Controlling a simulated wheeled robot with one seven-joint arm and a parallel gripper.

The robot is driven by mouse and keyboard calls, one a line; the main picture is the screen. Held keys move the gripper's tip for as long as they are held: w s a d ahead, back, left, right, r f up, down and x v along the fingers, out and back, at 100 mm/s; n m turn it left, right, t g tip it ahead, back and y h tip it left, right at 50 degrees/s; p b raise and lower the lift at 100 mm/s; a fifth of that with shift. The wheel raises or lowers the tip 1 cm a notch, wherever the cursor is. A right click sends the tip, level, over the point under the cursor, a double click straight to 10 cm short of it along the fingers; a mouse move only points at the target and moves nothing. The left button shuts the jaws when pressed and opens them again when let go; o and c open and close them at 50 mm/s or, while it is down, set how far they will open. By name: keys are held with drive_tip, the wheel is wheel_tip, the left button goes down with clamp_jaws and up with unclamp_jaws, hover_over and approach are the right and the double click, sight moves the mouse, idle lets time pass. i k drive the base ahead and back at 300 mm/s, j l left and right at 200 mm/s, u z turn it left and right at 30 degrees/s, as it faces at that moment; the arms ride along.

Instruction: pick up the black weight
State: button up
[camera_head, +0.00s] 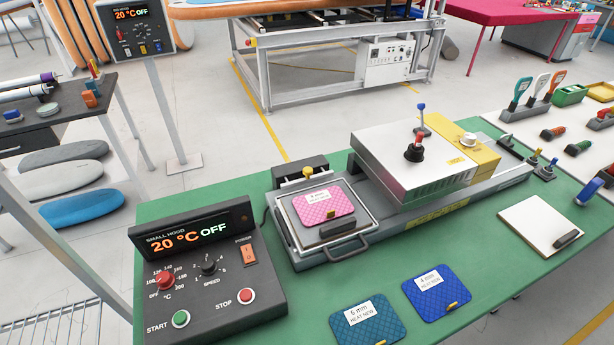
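My gripper is not in view. A small black block (340,228) lies on the metal tray (287,215), at the near edge of a pink pad (325,206) labelled with a thickness in mm. Another small black block (567,239) lies on a white board (540,222) at the right of the green table. Either block could be the black weight; I cannot tell which. Nothing holds either block.
The green table (460,237) carries a control box (210,285) reading 20 °C OFF and a silver hood (413,165) behind the tray. A blue pad (437,290) and a teal pad (367,322) lie in front. Small tools stand at the right.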

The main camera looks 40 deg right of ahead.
sight(501, 139)
drive_tip(key=z, duration=1.9)
drive_tip(key=i+l+u, duration=0.35)
drive_tip(key=i, duration=0.25)
drive_tip(key=i+l+u, duration=0.35)
drive_tip(key=i, duration=0.2)
